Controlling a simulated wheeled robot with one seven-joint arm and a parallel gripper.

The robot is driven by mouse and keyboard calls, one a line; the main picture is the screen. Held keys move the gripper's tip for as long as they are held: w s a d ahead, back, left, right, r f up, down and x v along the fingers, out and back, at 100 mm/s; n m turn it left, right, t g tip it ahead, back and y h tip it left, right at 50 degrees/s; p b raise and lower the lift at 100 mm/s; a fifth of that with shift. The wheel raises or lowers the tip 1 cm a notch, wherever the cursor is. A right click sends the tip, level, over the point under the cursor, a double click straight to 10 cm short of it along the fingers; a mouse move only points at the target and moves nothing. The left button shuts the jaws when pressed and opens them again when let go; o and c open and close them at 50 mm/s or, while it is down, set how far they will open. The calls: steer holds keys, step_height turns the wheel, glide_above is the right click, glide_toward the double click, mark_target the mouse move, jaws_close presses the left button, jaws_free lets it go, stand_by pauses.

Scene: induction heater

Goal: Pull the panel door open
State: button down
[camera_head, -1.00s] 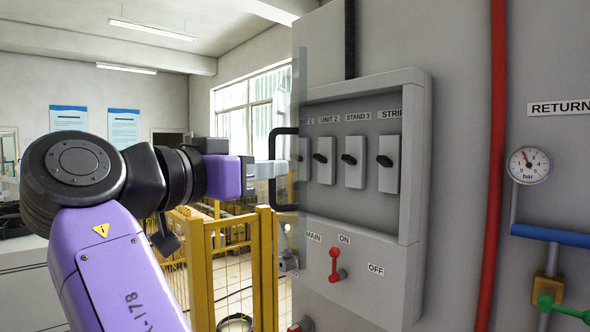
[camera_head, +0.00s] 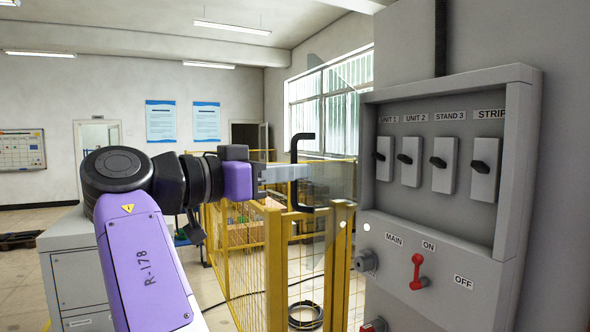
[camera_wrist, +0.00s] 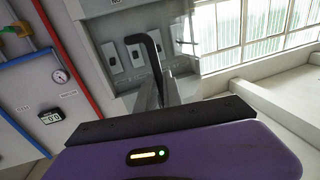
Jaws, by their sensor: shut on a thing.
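The panel door (camera_head: 338,185) is a clear sheet hinged on the left side of the grey switch panel. It stands swung out from the panel front, which is uncovered. Its black bracket-shaped handle (camera_head: 297,150) is on the door's free edge at the left. My gripper (camera_head: 294,172) is shut on the upright bar of the handle. In the wrist view the handle (camera_wrist: 150,48) runs up from between the fingers (camera_wrist: 160,92). The clear sheet is faint, so its exact angle is hard to read.
The grey switch panel (camera_head: 530,140) holds several black-knobbed switches and a red main lever (camera_head: 416,270). A yellow mesh fence (camera_head: 275,250) stands below and behind my gripper. A coiled cable (camera_head: 305,316) lies on the floor. Open floor shows at the left.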

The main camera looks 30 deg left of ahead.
steer(key=shift+w+d+f, duration=0.1)
steer(key=shift+w+f, duration=0.15)
steer(key=c, duration=1.5)
jaws_free()
steer(key=shift+w, duration=0.1)
steer(key=shift+r, duration=0.1)
steer(key=shift+s, duration=0.25)
steer(key=shift+b+v, duration=1.5)
steer(key=shift+v, duration=2.3)
steer(key=shift+c, duration=0.3)
